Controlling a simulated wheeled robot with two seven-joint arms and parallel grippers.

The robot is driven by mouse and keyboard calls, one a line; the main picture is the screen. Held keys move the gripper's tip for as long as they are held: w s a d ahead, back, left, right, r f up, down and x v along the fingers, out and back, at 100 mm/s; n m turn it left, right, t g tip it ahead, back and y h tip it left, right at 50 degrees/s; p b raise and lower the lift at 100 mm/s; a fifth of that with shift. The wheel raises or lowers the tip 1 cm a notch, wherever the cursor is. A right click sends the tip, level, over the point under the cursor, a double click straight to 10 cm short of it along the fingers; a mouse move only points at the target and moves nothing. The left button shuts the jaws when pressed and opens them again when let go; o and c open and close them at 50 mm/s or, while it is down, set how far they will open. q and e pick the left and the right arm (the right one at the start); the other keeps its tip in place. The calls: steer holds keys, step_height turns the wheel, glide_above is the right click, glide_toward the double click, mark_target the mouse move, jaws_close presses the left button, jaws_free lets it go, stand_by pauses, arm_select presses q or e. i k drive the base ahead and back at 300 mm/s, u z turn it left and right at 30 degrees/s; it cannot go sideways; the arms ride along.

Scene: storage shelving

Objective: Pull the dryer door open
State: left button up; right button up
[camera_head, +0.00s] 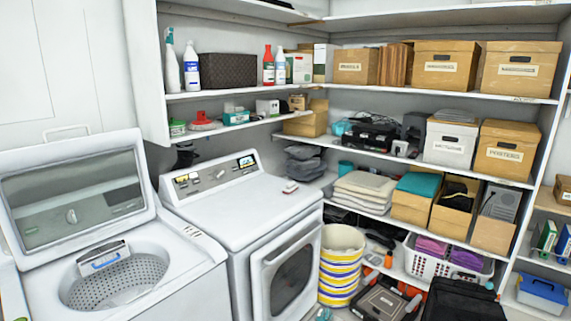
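The white dryer (243,207) stands in the middle of the head view, beside the top-loading washer. Its door (290,268) is on the front face, which is turned toward the right. The door has a pale frame and a dark window, and it appears closed against the body. The dryer's control panel (215,173) is at the back of its top. The lower edge of the dryer is cut off by the frame. Neither of my grippers shows in this view.
The washer (180,262) at the left has its lid (75,195) raised. A striped basket (340,262) stands close to the right of the dryer door. A toolbox (380,303) and a black case (462,300) lie farther right. Loaded shelves (440,93) line the back.

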mark_target(284, 272)
steer(key=z, duration=0.9)
steer(key=i, duration=1.75)
steer(key=u, duration=0.35)
steer(key=i, duration=1.25)
steer(key=u, duration=1.55)
steer(key=i, duration=0.3)
steer(key=u, duration=0.3)
